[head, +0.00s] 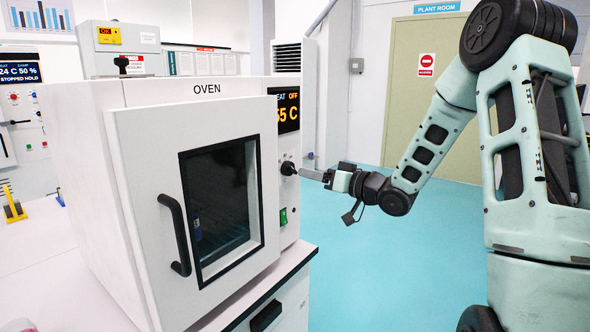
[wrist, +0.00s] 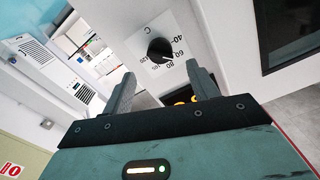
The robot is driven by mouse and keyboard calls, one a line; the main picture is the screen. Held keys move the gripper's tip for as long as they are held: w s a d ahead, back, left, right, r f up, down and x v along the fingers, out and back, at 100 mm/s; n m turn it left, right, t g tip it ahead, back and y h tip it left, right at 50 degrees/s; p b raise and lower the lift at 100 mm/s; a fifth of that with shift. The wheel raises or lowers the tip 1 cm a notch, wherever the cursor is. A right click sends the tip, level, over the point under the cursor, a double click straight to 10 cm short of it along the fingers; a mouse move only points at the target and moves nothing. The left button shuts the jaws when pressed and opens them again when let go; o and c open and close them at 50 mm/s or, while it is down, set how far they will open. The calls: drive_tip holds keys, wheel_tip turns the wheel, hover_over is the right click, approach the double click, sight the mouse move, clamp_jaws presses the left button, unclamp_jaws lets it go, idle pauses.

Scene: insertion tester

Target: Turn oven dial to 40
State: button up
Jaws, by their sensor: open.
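The white oven (head: 110,100) stands at left centre in the head view, its door closed. Its black dial (head: 288,168) is on the right-hand control strip. In the wrist view the dial (wrist: 160,50) is a black knob on a white plate printed with 40, 60 and 80; I cannot tell which number it points to. My gripper (head: 305,172) is just in front of the dial in the head view. In the wrist view my gripper (wrist: 162,86) is open, its two fingers apart and the knob beyond the gap between their tips, with no clear contact.
An orange display (head: 287,110) above the dial reads OFF and 55 C, its left edge cut off. A green switch (head: 283,216) is below the dial. The oven door handle (head: 174,234) sticks out at left. The blue floor (head: 380,270) right of the oven is clear.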

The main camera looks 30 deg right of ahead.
sight(295, 170)
drive_tip(key=x, duration=0.6)
drive_tip(key=shift+w, duration=0.35)
drive_tip(key=shift+a, duration=0.1)
drive_tip(key=c, duration=1)
